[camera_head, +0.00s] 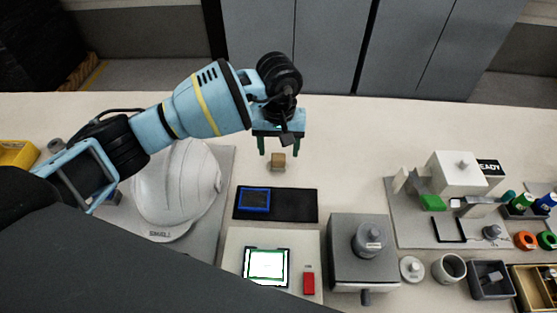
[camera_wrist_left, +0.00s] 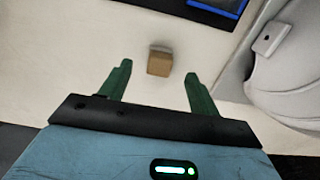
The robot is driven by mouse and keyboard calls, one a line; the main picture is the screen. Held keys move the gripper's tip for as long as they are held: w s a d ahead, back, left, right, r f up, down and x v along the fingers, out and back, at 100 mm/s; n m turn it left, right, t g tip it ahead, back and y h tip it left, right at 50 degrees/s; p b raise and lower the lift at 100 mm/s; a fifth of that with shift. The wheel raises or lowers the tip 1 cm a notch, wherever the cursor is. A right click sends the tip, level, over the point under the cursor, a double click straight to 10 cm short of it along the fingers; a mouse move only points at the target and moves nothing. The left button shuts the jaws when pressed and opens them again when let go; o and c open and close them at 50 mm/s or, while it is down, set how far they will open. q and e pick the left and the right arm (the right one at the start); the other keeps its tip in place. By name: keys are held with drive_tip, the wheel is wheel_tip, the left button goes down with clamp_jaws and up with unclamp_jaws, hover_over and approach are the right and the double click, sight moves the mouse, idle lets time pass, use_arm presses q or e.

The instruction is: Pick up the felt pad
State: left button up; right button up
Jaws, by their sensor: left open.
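A small brown block (camera_head: 278,162), which I take to be the felt pad, sits on the pale bench behind a black mat. In the left wrist view the block (camera_wrist_left: 159,64) shows a tan face and a grey part at its far side. My left gripper (camera_head: 278,152) points down over the block, its green fingers apart. In the left wrist view the two fingertips (camera_wrist_left: 158,70) lie on either side of the block in the picture, with nothing held. I cannot tell the exact height above it. My right gripper is out of view.
The black mat (camera_head: 290,205) holds a blue-framed tray (camera_head: 254,200). A white helmet shell (camera_head: 178,185) stands left. A grey box (camera_head: 345,262) with a round weight and a fixture board (camera_head: 410,235) are at right. The bench right of the block is clear.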

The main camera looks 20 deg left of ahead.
sight(278, 158)
use_arm(q)
drive_tip(key=shift+f, duration=2.55)
drive_tip(key=c, duration=1.1)
drive_tip(key=shift+o, duration=0.2)
drive_tip(key=shift+a+r, duration=0.1)
drive_tip(key=shift+w+r, duration=0.1)
drive_tip(key=shift+r, duration=0.35)
wheel_tip(278, 158, up, 3)
drive_tip(key=shift+f, duration=0.2)
drive_tip(key=s, duration=0.5)
drive_tip(key=s+r, duration=0.1)
drive_tip(key=s, duration=1)
drive_tip(key=shift+a+r, duration=0.15)
drive_tip(key=shift+a, duration=0.15)
